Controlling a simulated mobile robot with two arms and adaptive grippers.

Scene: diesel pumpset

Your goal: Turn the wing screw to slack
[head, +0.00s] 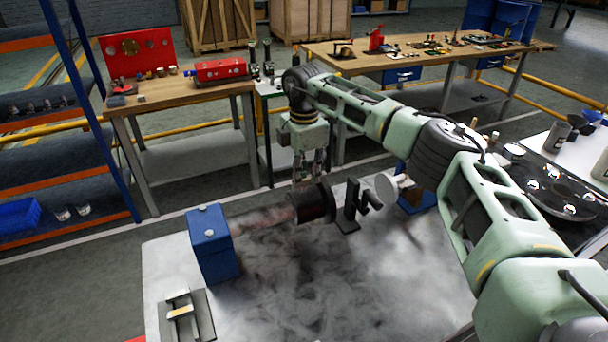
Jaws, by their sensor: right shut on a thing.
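My right gripper (309,178) points down at the far side of a dark cylinder (313,203) on the grey bench top (300,285). Its fingers are shut on a small part there, apparently the wing screw, which is too small and covered to make out. The dark cylinder lies level, in line with a worn brownish shaft that runs left to a blue block (211,242). A black upright bracket (350,203) stands just right of the cylinder. My left gripper is not in view.
A pale round disc (386,188) and another blue block (418,198) are right of the bracket, partly under my right arm. A grey fixture (187,315) lies at the front left. The bench's front middle is clear. Wooden tables with parts stand behind.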

